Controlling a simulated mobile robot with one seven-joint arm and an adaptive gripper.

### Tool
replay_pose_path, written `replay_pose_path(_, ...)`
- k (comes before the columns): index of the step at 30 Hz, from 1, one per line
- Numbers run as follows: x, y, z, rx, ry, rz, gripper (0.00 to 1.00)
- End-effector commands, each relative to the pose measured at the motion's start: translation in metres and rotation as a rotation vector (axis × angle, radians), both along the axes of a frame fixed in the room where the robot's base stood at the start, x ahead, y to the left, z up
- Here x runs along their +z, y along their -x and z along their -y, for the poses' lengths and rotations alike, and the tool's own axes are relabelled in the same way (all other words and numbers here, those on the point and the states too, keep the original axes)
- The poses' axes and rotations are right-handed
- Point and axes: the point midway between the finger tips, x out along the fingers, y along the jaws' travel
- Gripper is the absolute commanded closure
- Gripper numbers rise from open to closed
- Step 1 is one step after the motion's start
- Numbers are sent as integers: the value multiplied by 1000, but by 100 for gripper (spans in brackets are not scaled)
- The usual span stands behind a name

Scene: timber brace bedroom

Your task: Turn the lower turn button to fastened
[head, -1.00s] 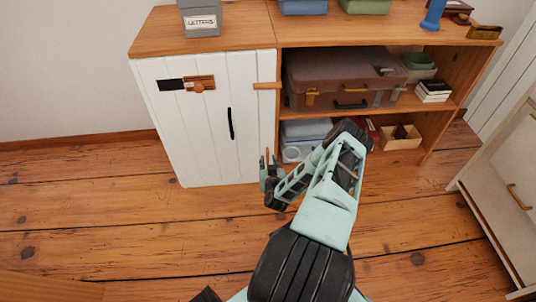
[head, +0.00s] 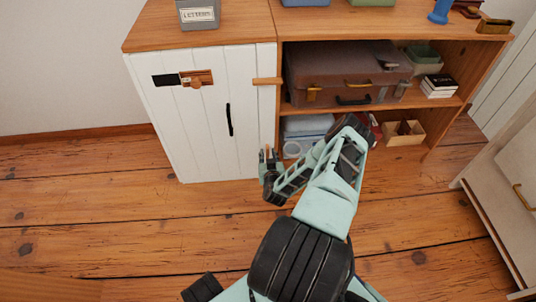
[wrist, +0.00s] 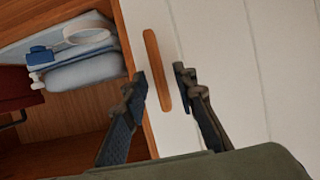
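The lower turn button (wrist: 158,72) is a narrow wooden bar on the white cabinet's edge strip. In the wrist view it lies nearly along the door's edge, not across the gap. My gripper (wrist: 161,84) is open, with one fingertip on each side of the bar; I cannot tell whether either touches it. In the head view my gripper (head: 268,172) is low at the door's right edge, and the lower button mostly blends in behind the fingers. The white plank door (head: 200,120) is closed. The upper turn button (head: 267,81) lies crosswise over the door's edge.
A black handle (head: 229,119) and a wooden latch (head: 197,78) are on the door. The floor in front is clear.

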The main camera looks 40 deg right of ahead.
Motion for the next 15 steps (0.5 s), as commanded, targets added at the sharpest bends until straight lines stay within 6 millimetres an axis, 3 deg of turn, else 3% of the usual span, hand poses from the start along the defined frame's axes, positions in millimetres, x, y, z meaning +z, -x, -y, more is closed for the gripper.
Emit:
replay_pose_path(1, 0, 0, 0, 0, 0, 0, 81)
replay_pose_path(6, 0, 0, 0, 0, 0, 0, 100)
replay_pose_path(15, 0, -1, 0, 2, 6, -4, 100)
